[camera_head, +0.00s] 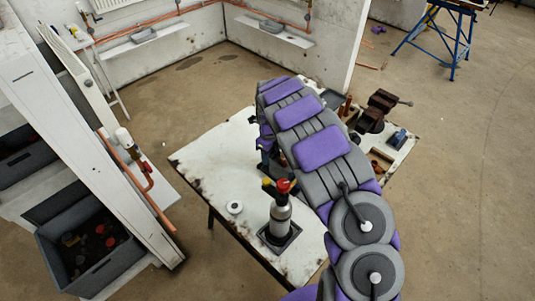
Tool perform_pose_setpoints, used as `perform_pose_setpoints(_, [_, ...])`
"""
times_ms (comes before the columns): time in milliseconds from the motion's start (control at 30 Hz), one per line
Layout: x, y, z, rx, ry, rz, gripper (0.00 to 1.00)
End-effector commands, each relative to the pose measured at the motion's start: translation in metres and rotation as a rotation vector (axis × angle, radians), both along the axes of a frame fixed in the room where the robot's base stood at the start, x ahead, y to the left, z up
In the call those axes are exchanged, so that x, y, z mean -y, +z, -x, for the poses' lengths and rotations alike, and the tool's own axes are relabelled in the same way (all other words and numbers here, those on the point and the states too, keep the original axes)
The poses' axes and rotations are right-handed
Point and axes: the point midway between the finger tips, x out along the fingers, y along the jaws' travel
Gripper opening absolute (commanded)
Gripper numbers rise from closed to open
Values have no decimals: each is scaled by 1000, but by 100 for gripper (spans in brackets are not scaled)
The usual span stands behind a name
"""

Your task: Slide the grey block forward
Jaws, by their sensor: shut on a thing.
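My grey and purple arm reaches from the lower right over the white worktable (225,165). My gripper (266,150) shows only in part, low beside the arm at the table's middle. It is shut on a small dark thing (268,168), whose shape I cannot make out. I cannot pick out a grey block for certain; the arm hides much of the tabletop. A small blue-grey blocky thing (398,138) lies at the table's right side, apart from my gripper.
A red-topped cylinder (280,215) stands on a dark square base near the front edge. A white ring (235,207) lies left of it. A dark vise (378,108) and a wooden tray (381,163) are at the right. The table's left part is clear. A grey crate (50,245) stands lower left.

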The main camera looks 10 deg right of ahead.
Motion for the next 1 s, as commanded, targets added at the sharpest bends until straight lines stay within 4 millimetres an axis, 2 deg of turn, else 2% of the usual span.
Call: perform_pose_setpoints(1000, [53,2,68,-1,-3,-1,0])
